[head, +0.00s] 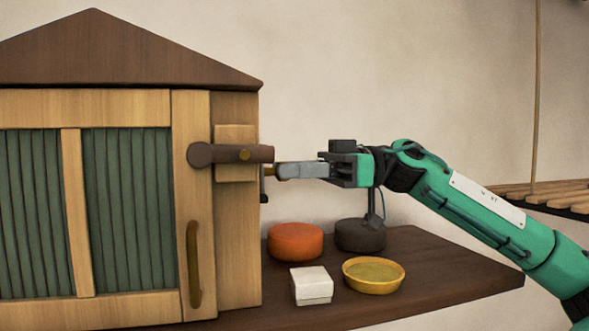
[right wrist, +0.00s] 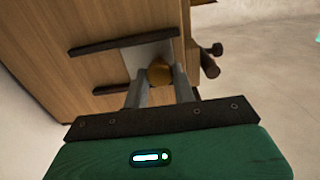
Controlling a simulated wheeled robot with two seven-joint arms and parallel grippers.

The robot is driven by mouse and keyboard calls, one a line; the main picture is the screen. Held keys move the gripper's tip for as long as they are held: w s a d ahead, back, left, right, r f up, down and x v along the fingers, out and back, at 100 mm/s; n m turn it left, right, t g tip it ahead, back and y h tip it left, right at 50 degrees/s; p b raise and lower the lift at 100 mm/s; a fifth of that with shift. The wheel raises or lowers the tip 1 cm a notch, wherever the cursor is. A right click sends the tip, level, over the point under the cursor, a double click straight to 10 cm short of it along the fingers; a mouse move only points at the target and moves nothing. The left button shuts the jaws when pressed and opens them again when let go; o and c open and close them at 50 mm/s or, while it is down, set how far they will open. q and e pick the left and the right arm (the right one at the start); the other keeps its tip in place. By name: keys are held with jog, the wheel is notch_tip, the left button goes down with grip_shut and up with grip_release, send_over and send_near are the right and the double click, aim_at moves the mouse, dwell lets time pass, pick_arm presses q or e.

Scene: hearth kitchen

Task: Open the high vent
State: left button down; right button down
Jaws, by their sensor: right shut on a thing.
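The wooden cabinet (head: 238,230) stands at the left with its side wall turned to my right gripper. In the right wrist view, two dark parallel rails (right wrist: 125,41) run on that side wall (right wrist: 100,25), with a pale grey plate (right wrist: 136,58) between them. A round brass knob (right wrist: 160,74) sits by the plate. My right gripper (head: 281,171) is shut on the knob, with one finger on each side, as the right wrist view (right wrist: 161,83) shows. In the head view, the knob is only a small brownish edge. My left gripper is not in view.
A dark turning latch (head: 230,154) and a long handle (head: 194,265) are on the cabinet's front. An orange round block (head: 295,242), a dark round pot (head: 360,236), a white box (head: 312,286) and a yellow dish (head: 374,275) stand on the dark shelf (head: 450,270) below my arm.

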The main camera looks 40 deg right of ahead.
jog(key=w+d, duration=0.3)
jog(key=w, duration=0.2)
jog(key=shift+w, duration=0.15)
dwell(0.7)
jog(key=shift+r, duration=0.15)
jog(key=c, duration=1.5)
grip_release()
jog(key=o, duration=0.3)
jog(key=shift+w, duration=0.1)
jog(key=shift+o, duration=0.2)
jog(key=shift+w+d, duration=0.1)
jog(key=shift+w, duration=0.05)
jog(key=shift+f, duration=0.2)
